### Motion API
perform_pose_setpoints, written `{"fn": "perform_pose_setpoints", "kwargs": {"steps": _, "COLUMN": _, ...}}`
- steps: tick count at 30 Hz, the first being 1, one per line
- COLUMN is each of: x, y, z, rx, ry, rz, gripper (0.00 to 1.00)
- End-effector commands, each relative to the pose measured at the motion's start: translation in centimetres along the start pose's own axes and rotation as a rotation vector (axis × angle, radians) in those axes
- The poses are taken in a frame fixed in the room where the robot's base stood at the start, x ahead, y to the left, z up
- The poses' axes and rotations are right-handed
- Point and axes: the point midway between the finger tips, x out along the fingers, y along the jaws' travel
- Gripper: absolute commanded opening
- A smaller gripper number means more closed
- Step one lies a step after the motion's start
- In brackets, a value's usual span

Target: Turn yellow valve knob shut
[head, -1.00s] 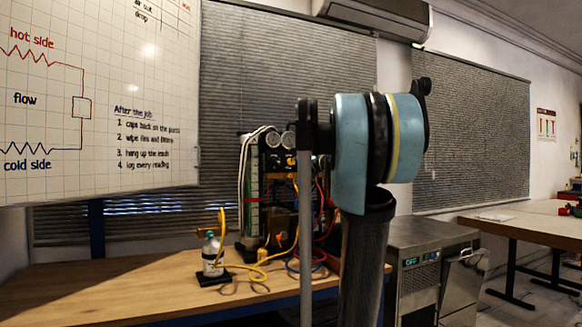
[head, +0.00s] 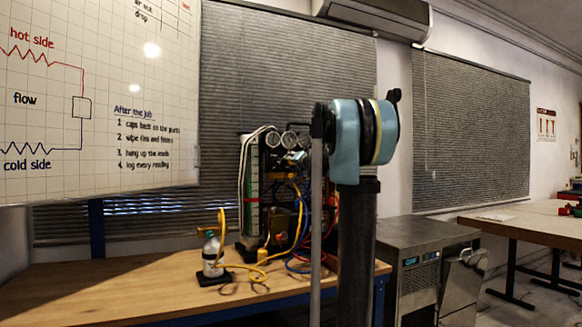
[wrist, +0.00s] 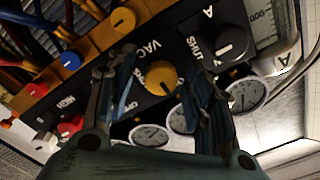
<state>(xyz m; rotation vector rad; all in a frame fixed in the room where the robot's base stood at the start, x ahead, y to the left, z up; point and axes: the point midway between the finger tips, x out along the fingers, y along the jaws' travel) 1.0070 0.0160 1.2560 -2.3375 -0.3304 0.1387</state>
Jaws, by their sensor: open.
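In the wrist view a yellow valve knob (wrist: 161,77) with a dark mark sits on the black panel strip beside the letters "VAC". My gripper (wrist: 154,84) is open, with one finger on each side of this knob. Gaps show between the knob and the fingers; whether either fingertip touches it I cannot tell. The word "SHUT" is printed on the panel to the right, near a black knob (wrist: 232,42). In the head view the gauge rig (head: 275,200) stands on the wooden bench, and the knob cannot be made out there.
Close by in the wrist view are another yellow knob (wrist: 123,20), a red knob (wrist: 70,127), hoses and round gauges (wrist: 248,94). In the head view a small bottle (head: 212,253) with a yellow hose stands on the bench (head: 110,285), left of the rig.

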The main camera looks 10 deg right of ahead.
Motion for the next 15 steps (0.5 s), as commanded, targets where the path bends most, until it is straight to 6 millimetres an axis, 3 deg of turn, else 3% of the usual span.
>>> {"fn": "perform_pose_setpoints", "kwargs": {"steps": 12, "x": 0.76, "y": 0.00, "z": 0.02, "rx": 0.000, "ry": 0.000, "rz": 0.000, "gripper": 0.48}}
{"fn": "perform_pose_setpoints", "kwargs": {"steps": 13, "x": 0.76, "y": 0.00, "z": 0.02, "rx": 0.000, "ry": 0.000, "rz": 0.000, "gripper": 0.46}}
{"fn": "perform_pose_setpoints", "kwargs": {"steps": 15, "x": 0.75, "y": -0.01, "z": 0.02, "rx": 0.000, "ry": 0.000, "rz": 0.000, "gripper": 0.30}}
